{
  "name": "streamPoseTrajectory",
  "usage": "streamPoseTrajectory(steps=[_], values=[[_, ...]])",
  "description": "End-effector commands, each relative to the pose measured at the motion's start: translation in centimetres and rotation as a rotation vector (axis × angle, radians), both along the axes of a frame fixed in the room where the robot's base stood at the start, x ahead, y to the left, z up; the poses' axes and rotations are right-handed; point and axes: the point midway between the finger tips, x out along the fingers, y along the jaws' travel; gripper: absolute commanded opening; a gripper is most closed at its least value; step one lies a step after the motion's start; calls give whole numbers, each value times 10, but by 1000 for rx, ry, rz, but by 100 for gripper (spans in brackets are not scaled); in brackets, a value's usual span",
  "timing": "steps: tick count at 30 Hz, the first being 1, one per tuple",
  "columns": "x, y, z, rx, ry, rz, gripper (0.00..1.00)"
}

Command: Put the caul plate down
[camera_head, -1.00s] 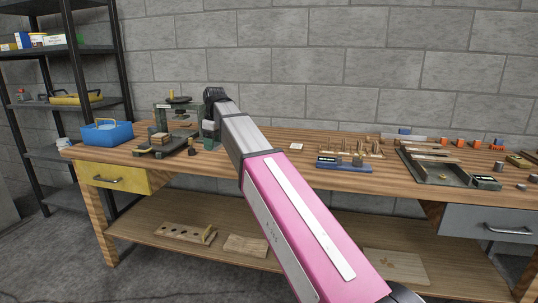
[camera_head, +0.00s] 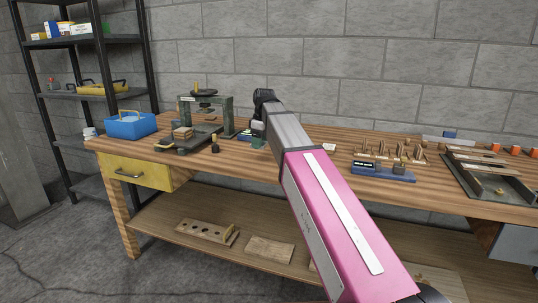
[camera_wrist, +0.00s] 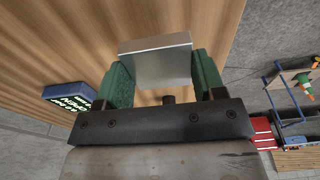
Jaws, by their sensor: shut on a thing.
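The caul plate (camera_wrist: 155,66) is a flat, smooth grey metal piece in the wrist view. My gripper (camera_wrist: 160,75) is shut on it, with a green finger pad at each side. The wood bench top shows behind and below the plate; I cannot tell whether they touch. In the head view my gripper (camera_head: 257,141) is over the bench, right of a dark press (camera_head: 228,117). My arm hides the plate there.
A blue bin (camera_head: 130,126) stands at the bench's left end.

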Motion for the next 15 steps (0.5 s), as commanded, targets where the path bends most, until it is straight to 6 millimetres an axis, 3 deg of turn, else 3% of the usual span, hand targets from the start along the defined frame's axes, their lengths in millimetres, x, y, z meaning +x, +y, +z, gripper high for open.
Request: streamPoseTrajectory(steps=[6, 11, 15], values=[[3, -27, -17, 0, 1, -1, 36], [4, -31, -22, 0, 0, 0, 36], [3, -31, -38, 0, 2, 0, 36]])
